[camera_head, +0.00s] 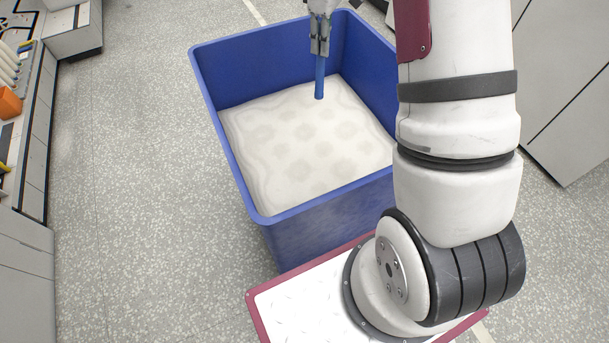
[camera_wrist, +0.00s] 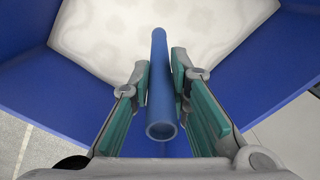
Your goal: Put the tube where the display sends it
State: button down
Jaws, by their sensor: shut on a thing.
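A blue tube (camera_head: 320,78) hangs upright in my gripper (camera_head: 320,46) over the blue bin. In the wrist view the tube (camera_wrist: 159,85) runs between the two green-padded fingers of my gripper (camera_wrist: 162,88), its open hollow end facing the camera. The fingers are shut on the tube. The large blue bin (camera_head: 310,222) has a pale, patterned inner floor or filling (camera_head: 300,140). The tube's lower end appears above that pale surface, apart from it. No display shows in either view.
A bench on the left (camera_head: 22,140) holds an orange box (camera_head: 10,103) and pale cylindrical items. A grey cabinet (camera_head: 565,95) stands at the right. The speckled floor (camera_head: 130,180) between the left bench and the bin is clear.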

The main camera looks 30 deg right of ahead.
jog(key=shift+d+r, duration=0.15)
jog(key=shift+d, duration=0.35)
jog(key=shift+n, duration=0.3)
jog(key=shift+w+d+f+b, duration=0.1)
jog(key=shift+f+b, duration=0.6)
jog(key=shift+f, duration=2.25)
jog(key=c, duration=1.4)
grip_release()
jog(key=shift+c, duration=0.2)
notch_tip(320, 180, up, 12)
